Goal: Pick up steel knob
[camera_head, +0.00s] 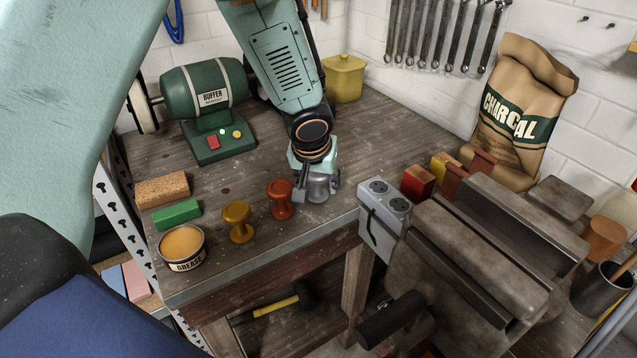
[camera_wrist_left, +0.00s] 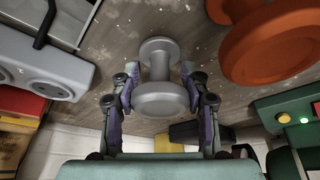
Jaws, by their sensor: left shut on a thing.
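The steel knob (camera_head: 318,188) is a grey spool-shaped piece near the front edge of the wooden workbench (camera_head: 290,238). My left gripper (camera_head: 317,190) reaches down over it from above and is shut on it. In the left wrist view, the two fingers of my left gripper (camera_wrist_left: 161,95) sit on either side of the narrow waist of the steel knob (camera_wrist_left: 160,98). Whether the knob touches the bench or is just off it, I cannot tell. My right gripper is not in view.
An orange-red knob (camera_head: 281,200) stands close left of the gripper, with a yellow knob (camera_head: 237,222) and a grease tin (camera_head: 182,247) further left. A grey outlet box (camera_head: 386,208) and the vise (camera_head: 480,255) are to the right. A green buffer (camera_head: 205,105) stands behind.

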